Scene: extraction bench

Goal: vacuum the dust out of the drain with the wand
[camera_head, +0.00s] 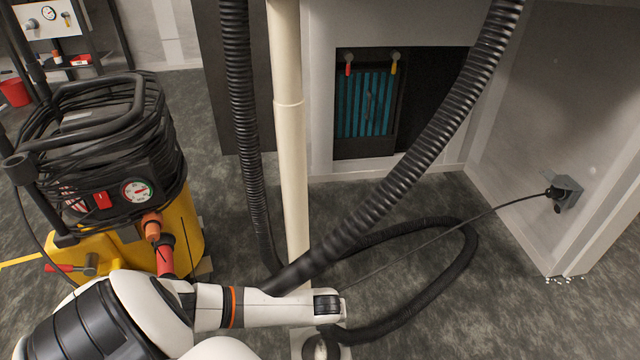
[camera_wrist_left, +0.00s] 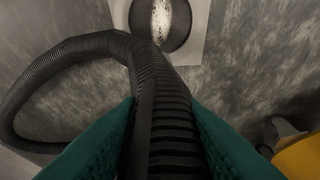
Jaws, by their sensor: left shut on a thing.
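The drain (camera_head: 320,350) is a dark round opening in a pale square plate on the floor, partly cut off at the bottom edge of the head view. In the left wrist view the drain (camera_wrist_left: 136,18) is at the top, with pale, speckled matter, which looks like dust, inside its dark rim. My left gripper (camera_wrist_left: 160,112) has its teal fingers shut on a black ribbed tube, which I take for the wand (camera_wrist_left: 160,88). The tube's far end overlaps the drain's near rim; I cannot tell whether it touches. In the head view my arm hides the grip. My right gripper is out of view.
A yellow vacuum machine (camera_head: 190,225) with coiled black cable stands at left. A cream vertical pipe (camera_head: 290,150) rises near the drain. A thick black hose (camera_head: 400,170) slants to the upper right; another hose (camera_head: 440,285) loops on the floor. A cable runs to a wall socket (camera_head: 565,192).

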